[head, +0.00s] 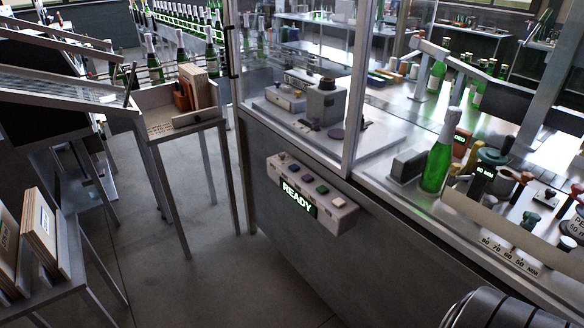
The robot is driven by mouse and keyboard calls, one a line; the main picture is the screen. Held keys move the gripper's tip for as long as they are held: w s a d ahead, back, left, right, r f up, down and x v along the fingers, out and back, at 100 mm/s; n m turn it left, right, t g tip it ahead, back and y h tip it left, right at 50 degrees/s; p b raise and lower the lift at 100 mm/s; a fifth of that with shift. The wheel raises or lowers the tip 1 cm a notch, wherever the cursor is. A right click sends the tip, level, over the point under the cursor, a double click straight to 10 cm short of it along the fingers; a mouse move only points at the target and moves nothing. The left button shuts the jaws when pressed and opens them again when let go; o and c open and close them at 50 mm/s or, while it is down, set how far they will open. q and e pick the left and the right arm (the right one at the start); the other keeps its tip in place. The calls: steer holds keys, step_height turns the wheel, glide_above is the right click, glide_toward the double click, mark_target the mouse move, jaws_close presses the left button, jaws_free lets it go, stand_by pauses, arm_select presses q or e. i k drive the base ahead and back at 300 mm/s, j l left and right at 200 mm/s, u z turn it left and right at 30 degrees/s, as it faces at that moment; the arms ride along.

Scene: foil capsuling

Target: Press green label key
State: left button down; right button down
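A pale key box (312,192) is fixed to the front of the grey machine cabinet, in the middle of the head view. It has a row of small coloured keys on its sloped top. The green key (322,190) is second from the right end, beside a whitish key (338,202) and a purple-blue key (308,178). A lit display (297,198) on the box front reads READY. Any lettering at the keys is too small to read. Neither gripper shows; nothing covers the green key.
A glass guard with a metal post (356,90) rises behind the box. A green bottle with a pale foil top (437,165) stands on the bench to the right. A small table with a tray (165,123) stands left. The floor before the box is clear.

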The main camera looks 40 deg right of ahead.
mark_target(322, 190)
steer(key=i+j+z, duration=0.1)
steer(key=i+z, duration=0.3)
steer(key=i+j+z, duration=0.25)
steer(key=i+z, duration=0.15)
steer(key=i+j+z, duration=1.05)
steer(key=j+z, duration=0.2)
steer(key=j, duration=0.15)
